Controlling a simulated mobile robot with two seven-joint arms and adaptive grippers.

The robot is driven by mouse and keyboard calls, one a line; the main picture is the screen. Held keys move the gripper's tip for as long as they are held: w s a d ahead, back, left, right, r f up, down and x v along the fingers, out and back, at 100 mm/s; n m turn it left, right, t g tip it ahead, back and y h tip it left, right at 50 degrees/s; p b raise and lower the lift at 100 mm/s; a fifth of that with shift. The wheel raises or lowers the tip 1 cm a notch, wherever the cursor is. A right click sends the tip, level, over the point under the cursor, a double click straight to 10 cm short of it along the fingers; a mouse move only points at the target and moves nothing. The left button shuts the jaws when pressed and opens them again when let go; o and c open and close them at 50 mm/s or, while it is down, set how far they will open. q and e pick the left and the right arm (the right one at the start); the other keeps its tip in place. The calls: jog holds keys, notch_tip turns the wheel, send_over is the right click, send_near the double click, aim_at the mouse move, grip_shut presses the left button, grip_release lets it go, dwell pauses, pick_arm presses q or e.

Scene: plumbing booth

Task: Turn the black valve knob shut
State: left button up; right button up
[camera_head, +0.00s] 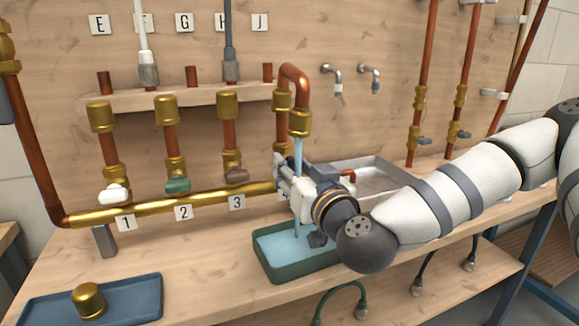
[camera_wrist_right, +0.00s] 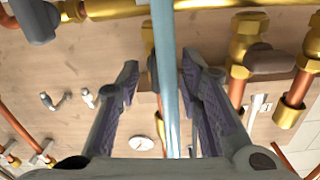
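My right gripper (camera_head: 294,190) is in front of the fourth valve position, where the water stream (camera_head: 298,160) falls from the bent copper pipe. In the right wrist view the two fingers of my right gripper (camera_wrist_right: 160,75) are apart, with the stream (camera_wrist_right: 165,60) passing across the gap. No clearly black knob shows in the head view; the fourth position is hidden behind my gripper. A dark grey part (camera_wrist_right: 35,18) shows at upper left in the wrist view; I cannot tell whether it is the knob. My left gripper is not in view.
White (camera_head: 114,193), green (camera_head: 177,184) and brown (camera_head: 236,175) knobs sit along the brass manifold (camera_head: 150,206). The stream runs into a green basin (camera_head: 270,262). A metal sink (camera_head: 385,173) stands behind my arm. A blue tray (camera_head: 140,300) holds a brass cap (camera_head: 88,300).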

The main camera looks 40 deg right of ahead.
grip_shut()
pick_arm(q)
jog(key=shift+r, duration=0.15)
pick_arm(e)
jog(key=shift+r+m, duration=0.1)
jog(key=shift+m, duration=0.2)
jog(key=shift+s+r+m+p, duration=0.1)
jog(key=shift+m+p, duration=0.45)
jog(key=shift+m, duration=0.45)
jog(key=m+p, duration=0.1)
jog(key=m, duration=0.3)
jog(key=shift+d+m, duration=0.1)
jog(key=shift+m, duration=0.2)
jog(key=m+p, duration=0.1)
jog(key=m, duration=0.3)
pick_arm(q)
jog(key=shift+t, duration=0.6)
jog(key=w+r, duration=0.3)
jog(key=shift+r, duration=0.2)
pick_arm(e)
jog(key=m, duration=0.5)
jog(key=shift+f, duration=0.25)
jog(key=shift+m, duration=0.5)
